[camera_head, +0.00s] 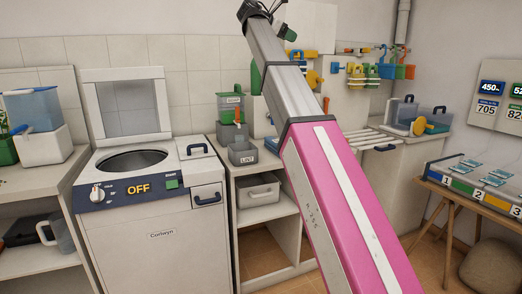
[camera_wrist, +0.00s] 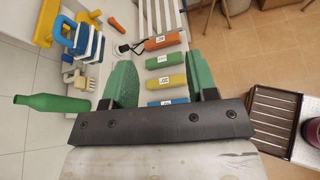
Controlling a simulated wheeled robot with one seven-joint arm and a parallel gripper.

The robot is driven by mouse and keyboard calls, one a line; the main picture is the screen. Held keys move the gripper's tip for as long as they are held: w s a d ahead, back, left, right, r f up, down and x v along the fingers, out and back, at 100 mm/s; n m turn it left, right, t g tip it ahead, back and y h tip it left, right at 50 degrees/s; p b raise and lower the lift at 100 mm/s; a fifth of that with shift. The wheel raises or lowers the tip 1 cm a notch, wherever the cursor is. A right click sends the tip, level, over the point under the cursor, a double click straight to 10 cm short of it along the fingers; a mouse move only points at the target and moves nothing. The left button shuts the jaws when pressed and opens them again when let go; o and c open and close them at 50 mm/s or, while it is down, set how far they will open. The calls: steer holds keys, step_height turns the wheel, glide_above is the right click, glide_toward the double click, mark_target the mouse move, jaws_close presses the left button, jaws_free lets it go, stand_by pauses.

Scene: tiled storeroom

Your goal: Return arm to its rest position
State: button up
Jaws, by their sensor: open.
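My arm rises across the middle of the head view, its pink and white link leading up to a grey link. The arm's far end is at the top edge, where my gripper is small and partly cut off. In the wrist view my gripper (camera_wrist: 161,75) shows two green fingers spread apart on a dark bar. Nothing is held between them. An orange bar (camera_wrist: 165,41), a green bar (camera_wrist: 165,61), a yellow bar (camera_wrist: 165,82) and a blue bar, all labelled, appear beyond the gap; the blue one is partly hidden.
A top-loading washer (camera_head: 150,230) marked OFF stands left. A shelf unit with a grey bin (camera_head: 242,154) stands behind my arm. A wooden table (camera_head: 487,196) with numbered compartments is right. The wrist view shows a green bottle (camera_wrist: 50,103) and a brown slatted crate (camera_wrist: 274,125).

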steer(key=d+f+m+g+y, duration=0.1)
steer(key=d+f+m+y, duration=0.1)
steer(key=f, duration=1.4)
steer(key=s+d+f+m+y, duration=0.1)
steer(key=d+f+m+y, duration=0.15)
steer(key=f, duration=1.35)
steer(key=d+f+m+g+y, duration=0.1)
steer(key=d+f+m, duration=0.15)
steer(key=f, duration=1.35)
steer(key=s+d+f+m+g+y, duration=0.1)
steer(key=s+f+m+g+y, duration=0.1)
steer(key=s+f+m, duration=0.5)
steer(key=s+d+f+m+g+y, duration=0.1)
steer(key=s+f+m+y, duration=0.3)
steer(key=s+f, duration=1.4)
step_height(320, 180, down, 8)
steer(key=m+g, duration=0.1)
steer(key=m, duration=0.1)
steer(key=shift+s+f+m+y, duration=0.25)
steer(key=shift+s+m+y, duration=0.05)
steer(key=shift+m+y, duration=0.1)
